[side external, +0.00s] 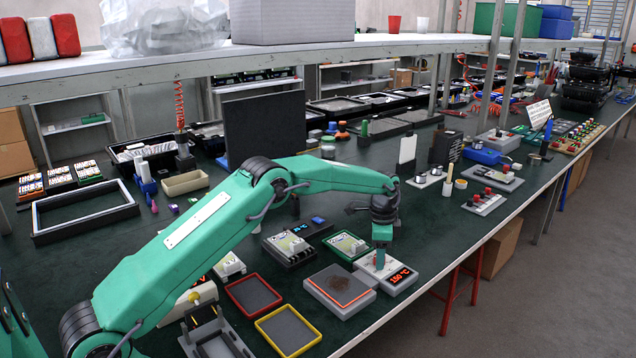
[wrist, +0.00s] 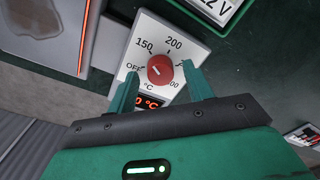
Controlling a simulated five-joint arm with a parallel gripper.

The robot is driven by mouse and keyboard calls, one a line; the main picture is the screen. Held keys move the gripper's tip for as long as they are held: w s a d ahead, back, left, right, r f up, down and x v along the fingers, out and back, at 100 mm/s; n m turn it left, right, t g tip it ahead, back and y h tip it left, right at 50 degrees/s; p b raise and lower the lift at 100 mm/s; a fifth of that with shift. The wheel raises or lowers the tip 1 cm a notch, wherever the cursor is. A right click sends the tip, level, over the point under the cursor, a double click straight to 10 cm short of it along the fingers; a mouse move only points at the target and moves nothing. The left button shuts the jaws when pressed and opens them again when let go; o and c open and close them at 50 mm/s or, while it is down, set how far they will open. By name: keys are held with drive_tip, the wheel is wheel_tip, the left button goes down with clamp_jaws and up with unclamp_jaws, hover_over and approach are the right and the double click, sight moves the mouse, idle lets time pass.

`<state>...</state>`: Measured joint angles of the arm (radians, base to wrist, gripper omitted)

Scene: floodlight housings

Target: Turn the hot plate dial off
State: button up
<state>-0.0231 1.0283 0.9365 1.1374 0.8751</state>
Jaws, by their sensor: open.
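The hot plate dial is a round red knob (wrist: 161,68) on a white panel (wrist: 150,35) marked OFF, 150, 200 and higher values. Its pale pointer mark appears to face up-left, towards 150. A red display (side external: 400,275) reads 150 °C in the side view; the wrist view shows part of it (wrist: 150,102) below the knob. The flat plate (side external: 340,290) with an orange edge and brown centre stands just left of the dial unit. My gripper (wrist: 160,70) is open, its green fingers on either side of the knob; contact is unclear. In the side view, my gripper (side external: 380,262) points down over the unit and hides the knob.
A green-framed meter (side external: 345,245) and a grey device (side external: 288,247) stand behind. Red (side external: 254,294) and yellow (side external: 288,331) trays lie to the left. The bench's front edge is close on the right of the dial unit.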

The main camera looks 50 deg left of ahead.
drive_tip(key=shift+c, duration=0.4)
drive_tip(key=c, duration=0.9)
drive_tip(key=shift+n, duration=0.3)
drive_tip(key=n, duration=0.6)
drive_tip(key=shift+d, duration=0.15)
drive_tip(key=n, duration=0.5)
drive_tip(key=shift+g, duration=0.3)
drive_tip(key=shift+n, duration=0.3)
drive_tip(key=o, duration=1)
drive_tip(key=shift+w, duration=0.1)
